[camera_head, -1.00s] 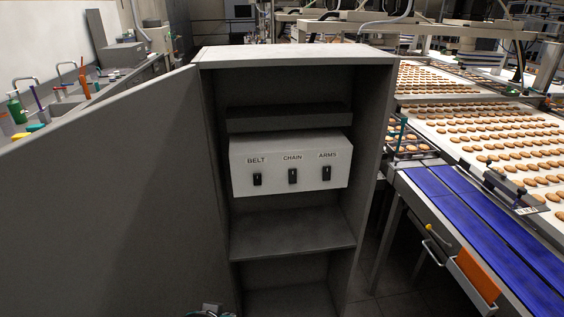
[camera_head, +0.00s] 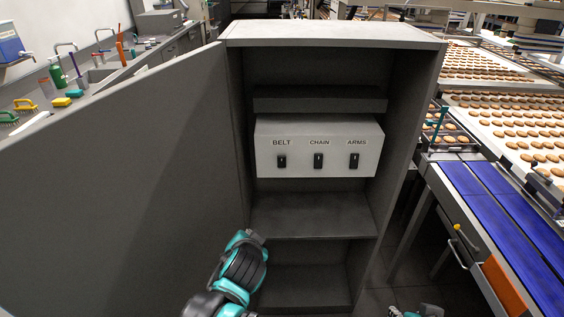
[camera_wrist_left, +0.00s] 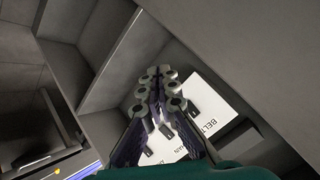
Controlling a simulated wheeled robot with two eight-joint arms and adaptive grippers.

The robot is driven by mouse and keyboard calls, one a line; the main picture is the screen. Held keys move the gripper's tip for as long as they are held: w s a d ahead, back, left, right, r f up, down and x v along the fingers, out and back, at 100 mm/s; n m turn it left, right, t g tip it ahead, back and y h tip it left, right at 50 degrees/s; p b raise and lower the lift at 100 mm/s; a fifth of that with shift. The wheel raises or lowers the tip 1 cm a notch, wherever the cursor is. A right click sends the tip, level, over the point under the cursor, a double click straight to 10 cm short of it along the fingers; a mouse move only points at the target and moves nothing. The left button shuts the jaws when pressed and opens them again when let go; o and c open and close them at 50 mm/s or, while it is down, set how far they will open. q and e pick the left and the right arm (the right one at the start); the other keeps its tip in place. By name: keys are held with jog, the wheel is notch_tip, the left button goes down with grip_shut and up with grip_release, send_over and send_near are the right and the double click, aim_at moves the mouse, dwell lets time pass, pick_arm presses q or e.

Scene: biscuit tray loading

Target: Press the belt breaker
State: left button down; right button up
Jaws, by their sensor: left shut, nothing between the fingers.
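The breaker box (camera_head: 265,160) is a pale panel inside an open grey cabinet. It has three black switches labelled BELT, CHAIN and ARMS. The belt breaker (camera_head: 282,161) is the leftmost; it also shows under its label in the wrist view (camera_wrist_left: 194,108). My left arm rises below the box in the head view; its fingers cannot be made out there. In the left wrist view my left gripper (camera_wrist_left: 160,80) is shut and empty, its fingers overlapping part of the box in the picture. The distance to the belt breaker cannot be told. My right gripper is not clearly visible.
The cabinet (camera_head: 330,33) has its door (camera_head: 120,190) swung open to the left. A shelf (camera_head: 310,215) lies below the box, with open space between. A conveyor with biscuits and blue belts (camera_head: 500,215) stands to the right.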

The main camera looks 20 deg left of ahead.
aim_at(282, 160)
pick_arm(q)
jog(key=w+d+r+m+t+p, duration=0.1)
jog(key=w+d+r+m+t, duration=0.1)
jog(key=w+m, duration=0.3)
jog(key=w+d+r+m+t+y+p, duration=0.1)
jog(key=w+d+r+m+t+p, duration=0.1)
jog(key=w, duration=0.5)
jog(key=d+r+m+t, duration=0.1)
jog(key=m+t, duration=0.1)
jog(key=m, duration=0.1)
jog(key=shift+w+d, duration=0.2)
jog(key=shift+w, duration=0.2)
jog(key=shift+r, duration=0.1)
jog(key=b+x, duration=0.1)
jog(key=x, duration=0.3)
jog(key=b+x, duration=0.1)
jog(key=x, duration=0.3)
jog(key=r+b+x, duration=0.1)
jog(key=x, duration=0.4)
jog(key=shift+r, duration=0.1)
jog(key=shift+w+a+r, duration=0.15)
jog(key=shift+w, duration=0.4)
